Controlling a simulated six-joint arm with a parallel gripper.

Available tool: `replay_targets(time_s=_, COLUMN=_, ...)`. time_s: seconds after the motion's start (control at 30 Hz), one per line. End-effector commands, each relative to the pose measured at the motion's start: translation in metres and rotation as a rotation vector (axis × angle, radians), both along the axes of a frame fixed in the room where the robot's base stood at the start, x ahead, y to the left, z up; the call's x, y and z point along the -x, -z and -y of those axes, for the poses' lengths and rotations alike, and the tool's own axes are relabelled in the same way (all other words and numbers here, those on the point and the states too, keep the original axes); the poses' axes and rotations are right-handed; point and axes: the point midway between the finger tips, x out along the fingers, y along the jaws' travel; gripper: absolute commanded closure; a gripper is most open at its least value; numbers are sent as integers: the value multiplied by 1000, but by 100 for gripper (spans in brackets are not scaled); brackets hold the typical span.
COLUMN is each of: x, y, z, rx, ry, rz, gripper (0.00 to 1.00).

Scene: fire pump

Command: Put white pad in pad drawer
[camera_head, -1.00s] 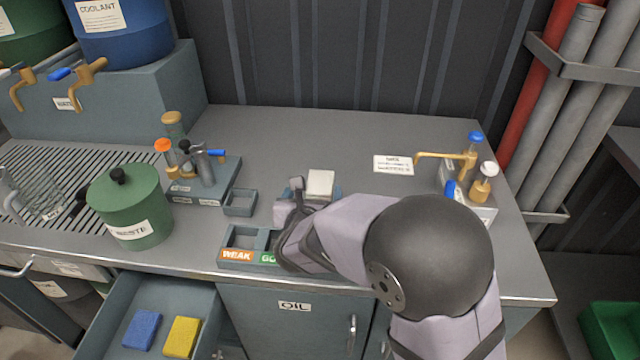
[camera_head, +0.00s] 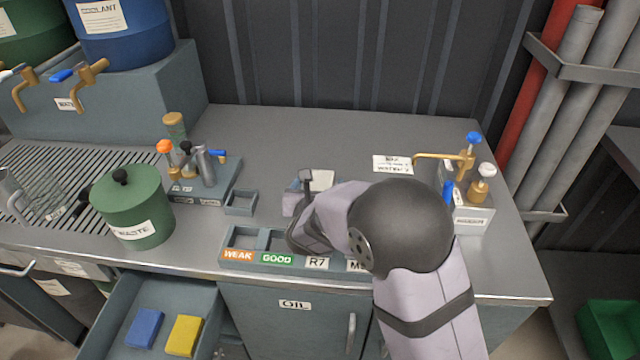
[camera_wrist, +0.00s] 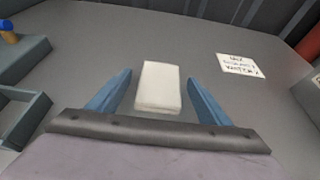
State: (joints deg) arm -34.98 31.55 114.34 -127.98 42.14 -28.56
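The white pad (camera_head: 322,180) is on the grey worktop, partly hidden by my gripper in the head view. In the wrist view the white pad (camera_wrist: 158,86) is between the two blue fingers of my gripper (camera_wrist: 160,76), with a gap on each side. My gripper (camera_head: 306,190) is open. An open drawer (camera_head: 184,291) is at the lower left, below the worktop's front edge. It holds a blue pad (camera_head: 145,328) and a yellow pad (camera_head: 184,335), with bare floor behind them.
A tray with WEAK and GOOD labels (camera_head: 277,258) lies along the front edge. A small square holder (camera_head: 240,202), a tool stand (camera_head: 203,180) and a green waste pot (camera_head: 133,210) stand to the left. A valve block (camera_head: 470,210) stands at right. The rear middle worktop is clear.

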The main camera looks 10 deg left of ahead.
Motion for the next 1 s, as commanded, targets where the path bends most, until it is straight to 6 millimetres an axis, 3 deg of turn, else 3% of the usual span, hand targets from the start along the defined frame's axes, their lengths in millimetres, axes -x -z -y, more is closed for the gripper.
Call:
replay_targets(time_s=0.03, x=0, y=0, z=0, rx=0, ry=0, rz=0, gripper=41)
replay_targets(time_s=0.17, x=0, y=0, z=0, rx=0, ry=0, rz=0, gripper=70)
replay_targets(time_s=0.27, x=0, y=0, z=0, rx=0, ry=0, rz=0, gripper=74)
replay_targets(time_s=0.6, x=0, y=-9, z=0, rx=-1, ry=2, rz=1, gripper=74)
replay_targets(time_s=1.0, x=0, y=-73, z=0, rx=-3, ry=1, rz=3, gripper=74)
